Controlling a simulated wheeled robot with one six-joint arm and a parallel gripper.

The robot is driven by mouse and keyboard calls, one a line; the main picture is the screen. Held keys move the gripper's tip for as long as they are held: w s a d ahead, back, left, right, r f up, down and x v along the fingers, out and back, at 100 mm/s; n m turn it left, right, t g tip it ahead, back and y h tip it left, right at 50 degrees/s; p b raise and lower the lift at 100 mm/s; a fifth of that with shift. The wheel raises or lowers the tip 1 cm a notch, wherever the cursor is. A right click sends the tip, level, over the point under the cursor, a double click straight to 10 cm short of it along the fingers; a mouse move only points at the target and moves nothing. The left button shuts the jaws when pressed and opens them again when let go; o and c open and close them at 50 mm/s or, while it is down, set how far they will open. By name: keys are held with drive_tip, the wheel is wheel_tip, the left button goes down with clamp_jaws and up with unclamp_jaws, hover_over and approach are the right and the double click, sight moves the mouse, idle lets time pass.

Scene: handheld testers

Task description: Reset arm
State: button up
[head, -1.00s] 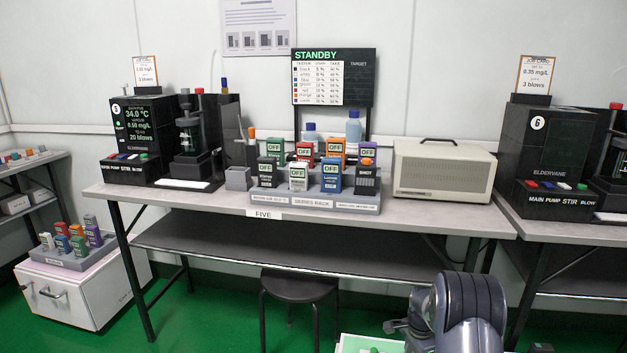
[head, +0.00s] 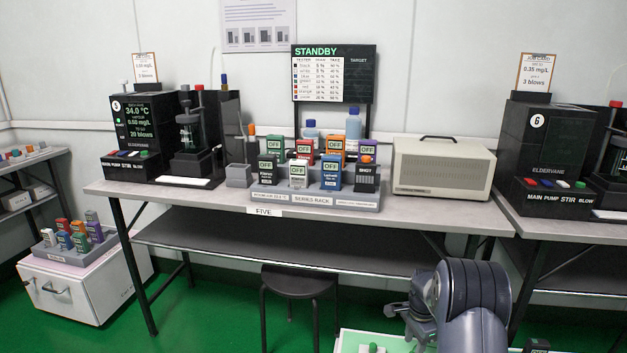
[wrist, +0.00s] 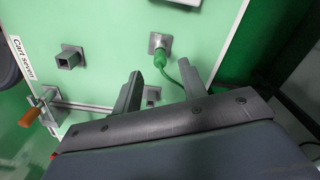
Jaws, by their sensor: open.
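My gripper (wrist: 160,85) is open, with its two fingers apart and nothing between them. In the wrist view it is over a pale green board (wrist: 110,20) labelled "Cart seven". A green plug (wrist: 160,58) with a green cable stands in a square socket on the board, beyond the fingers. In the head view my arm is folded at the lower right, in front of the bench; my gripper (head: 398,310) shows only partly there, and its fingertips are hard to make out.
The long bench (head: 225,199) bears a rack (head: 312,202) of several testers, a black machine (head: 135,140) and a beige box (head: 440,168). A black stool (head: 298,282) stands beneath. On the board are an empty square socket (wrist: 68,60) and an orange-handled clamp (wrist: 32,115).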

wheel_tip(320, 180, down, 6)
drive_tip(key=shift+b, duration=0.9)
wheel_tip(320, 180, up, 7)
drive_tip(key=p, duration=0.3)
drive_tip(key=shift+p, duration=0.4)
drive_tip(key=shift+r, duration=0.1)
